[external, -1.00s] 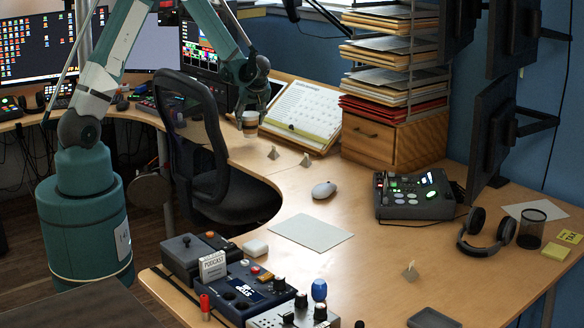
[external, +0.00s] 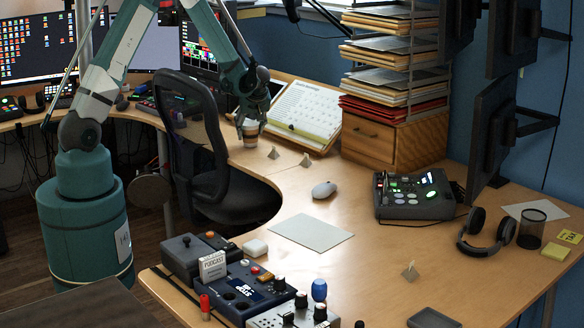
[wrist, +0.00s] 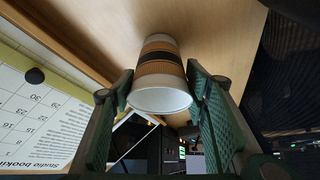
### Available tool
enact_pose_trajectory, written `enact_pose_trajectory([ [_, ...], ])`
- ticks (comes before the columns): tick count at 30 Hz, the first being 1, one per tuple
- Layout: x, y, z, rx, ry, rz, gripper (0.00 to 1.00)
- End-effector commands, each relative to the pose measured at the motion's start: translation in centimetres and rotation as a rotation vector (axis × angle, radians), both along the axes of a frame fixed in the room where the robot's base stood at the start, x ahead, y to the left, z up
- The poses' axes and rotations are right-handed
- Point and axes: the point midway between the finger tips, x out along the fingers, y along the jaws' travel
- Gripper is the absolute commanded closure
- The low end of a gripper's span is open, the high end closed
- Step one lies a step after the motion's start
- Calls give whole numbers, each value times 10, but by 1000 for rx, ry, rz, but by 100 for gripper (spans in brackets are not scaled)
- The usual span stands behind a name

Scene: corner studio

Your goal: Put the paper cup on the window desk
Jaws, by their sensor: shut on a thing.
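The paper cup (external: 250,139) is white with a brown sleeve and a dark band. It is upright, at the wooden desk (external: 262,166) near the inner corner by the chair. My gripper (external: 251,125) is shut on the cup from above. In the wrist view, the cup (wrist: 160,75) sits between the two green finger pads of my gripper (wrist: 162,90), its pale round end towards the camera. I cannot tell whether its base touches the desk.
A tilted calendar board (external: 305,110) stands just right of the cup. Two small folded cards (external: 273,153) are in front of it. A black office chair (external: 215,180) is at the left. The desk around the mouse (external: 324,189) is mostly clear.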

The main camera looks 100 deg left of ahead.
Motion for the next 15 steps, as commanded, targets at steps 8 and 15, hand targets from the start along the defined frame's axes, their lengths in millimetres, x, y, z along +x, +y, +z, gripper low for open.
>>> enact_pose_trajectory([
  [8, 0, 0, -2, 0, 0, 0, 40],
  [15, 0, 0, -2, 0, 0, 0, 40],
])
